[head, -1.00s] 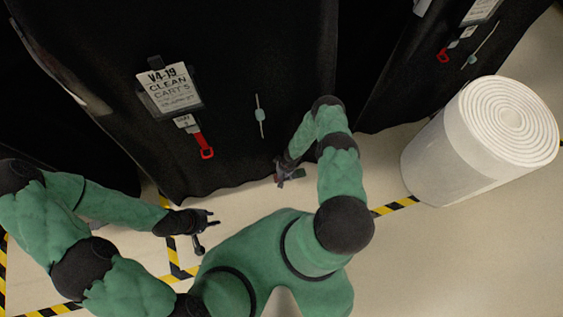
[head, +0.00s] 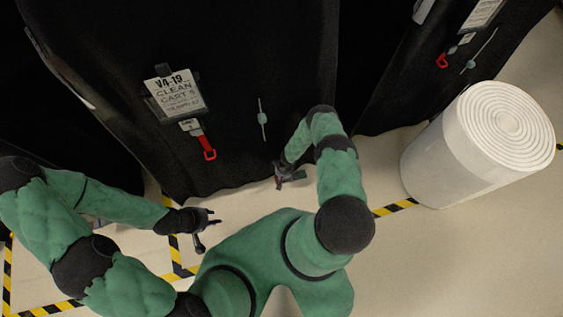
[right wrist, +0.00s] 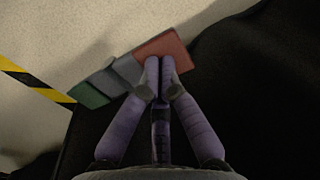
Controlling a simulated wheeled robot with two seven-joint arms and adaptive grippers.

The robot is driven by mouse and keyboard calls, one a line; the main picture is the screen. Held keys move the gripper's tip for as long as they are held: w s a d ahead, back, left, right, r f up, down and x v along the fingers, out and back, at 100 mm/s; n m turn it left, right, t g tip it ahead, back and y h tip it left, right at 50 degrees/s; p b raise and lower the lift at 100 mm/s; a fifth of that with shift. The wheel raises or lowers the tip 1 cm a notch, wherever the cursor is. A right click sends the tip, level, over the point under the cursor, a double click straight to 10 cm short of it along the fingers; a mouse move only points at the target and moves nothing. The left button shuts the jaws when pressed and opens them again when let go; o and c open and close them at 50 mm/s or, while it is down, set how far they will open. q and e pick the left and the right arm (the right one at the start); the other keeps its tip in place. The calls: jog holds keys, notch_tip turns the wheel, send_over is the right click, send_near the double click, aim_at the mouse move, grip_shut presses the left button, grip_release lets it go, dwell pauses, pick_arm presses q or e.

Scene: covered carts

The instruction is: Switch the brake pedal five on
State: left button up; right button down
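In the right wrist view a row of flat pedals lies over the pale floor at the black cover's edge: a red pedal (right wrist: 172,46), a grey pedal (right wrist: 128,68) and a green pedal (right wrist: 88,95). My right gripper (right wrist: 159,62) has its fingertips together at the red pedal's near edge; whether they touch it I cannot tell. In the head view the right gripper (head: 285,176) is low at the hem of a black-covered cart (head: 240,60), where the pedals are mostly hidden. My left gripper (head: 210,228) is open and empty over the floor.
The cart carries a white sign (head: 176,92) reading "V4-19 Clean Cart" and a red-ended strap (head: 207,148). Another covered cart (head: 400,70) stands to the right. A white roll (head: 450,150) stands on the floor. Striped tape (head: 397,207) marks the floor.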

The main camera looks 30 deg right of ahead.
jog(key=shift+a+f+h+p, duration=0.1)
jog(key=shift+a+h+p, duration=0.2)
jog(key=shift+p, duration=0.45)
jog(key=shift+a+f+p, duration=0.1)
jog(key=shift+f+p, duration=0.2)
jog(key=shift+p, duration=0.15)
pick_arm(q)
jog(key=shift+r+b, duration=0.4)
jog(key=shift+r, duration=0.5)
pick_arm(e)
jog(key=shift+w+a+f, duration=0.1)
jog(key=shift+a+f, duration=0.1)
jog(key=shift+f, duration=0.25)
jog(key=shift+w+a+f, duration=0.1)
jog(key=shift+a+f, duration=0.1)
jog(key=shift+f, duration=0.2)
